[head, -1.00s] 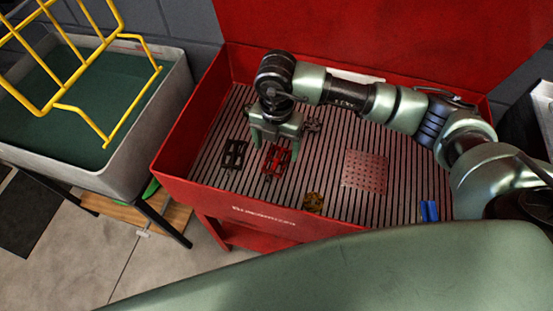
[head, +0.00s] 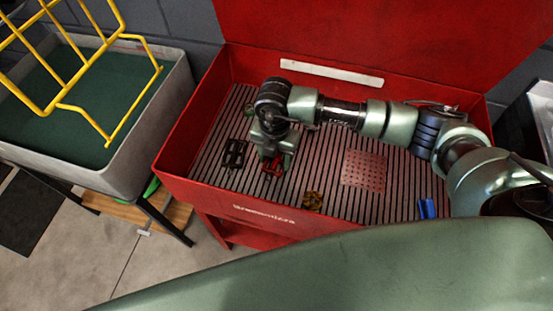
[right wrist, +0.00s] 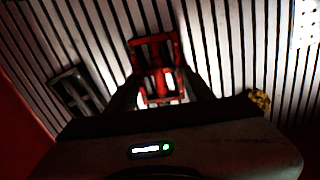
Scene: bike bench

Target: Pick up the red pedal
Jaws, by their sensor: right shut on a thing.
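The red pedal (head: 273,165) is in the red tray, partly hidden under my right gripper in the head view. In the right wrist view the red pedal (right wrist: 155,66) lies between the two fingers on the ribbed floor. My right gripper (head: 272,157) points down and is shut on the red pedal; it also shows in the right wrist view (right wrist: 160,88). I cannot tell whether the pedal is clear of the floor. My left gripper is not in view.
A black pedal (head: 234,153) lies just left of the red one. A brass-coloured part (head: 313,201), a perforated red plate (head: 364,170) and a blue item (head: 427,209) lie to the right. The red tray's front wall (head: 235,205) stands near. A grey bin (head: 165,110) with a yellow rack is at left.

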